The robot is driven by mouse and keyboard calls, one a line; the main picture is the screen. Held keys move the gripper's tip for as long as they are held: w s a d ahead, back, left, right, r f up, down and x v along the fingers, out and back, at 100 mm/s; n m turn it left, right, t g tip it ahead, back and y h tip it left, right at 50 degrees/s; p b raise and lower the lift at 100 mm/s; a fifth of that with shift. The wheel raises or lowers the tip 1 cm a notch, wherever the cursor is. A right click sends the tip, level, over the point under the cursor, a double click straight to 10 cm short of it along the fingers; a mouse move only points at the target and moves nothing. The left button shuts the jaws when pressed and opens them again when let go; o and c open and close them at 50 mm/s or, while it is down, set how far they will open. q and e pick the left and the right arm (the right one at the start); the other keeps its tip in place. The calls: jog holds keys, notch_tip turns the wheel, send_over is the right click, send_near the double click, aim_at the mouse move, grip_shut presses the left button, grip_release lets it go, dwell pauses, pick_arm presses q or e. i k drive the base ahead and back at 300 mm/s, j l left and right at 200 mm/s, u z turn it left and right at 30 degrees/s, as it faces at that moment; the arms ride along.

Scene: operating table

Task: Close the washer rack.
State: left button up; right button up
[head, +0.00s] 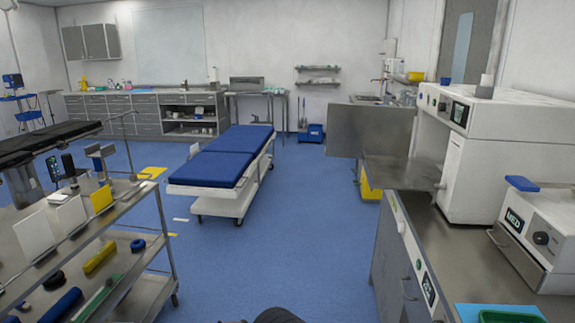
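A white washer-like machine (480,165) stands on the counter at the right, its front facing left. A flat grey metal rack or shelf (400,172) sticks out from its front, over the floor side of the counter. An upright grey panel (365,130), which looks like its open door, stands at the far side of the rack. The inside of the machine is hidden from this angle. Neither of my grippers is in view.
A loaded metal cart (155,245) stands at the left, a blue-topped bed (225,158) in the middle. The blue floor (290,240) between is clear.

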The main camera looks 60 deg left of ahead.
aim_at(408, 174)
jog(key=u, duration=1.4)
jog(key=z, duration=0.4)
jog(key=i+j+z, duration=0.7)
jog(key=j+z, duration=0.2)
jog(key=i+j, duration=0.2)
jog(key=j, duration=0.15)
jog(key=i+j, duration=0.15)
jog(key=j, duration=0.25)
jog(key=i+j+z, duration=0.1)
jog(key=j, duration=0.25)
jog(key=i+j, duration=0.25)
jog(key=j, duration=0.15)
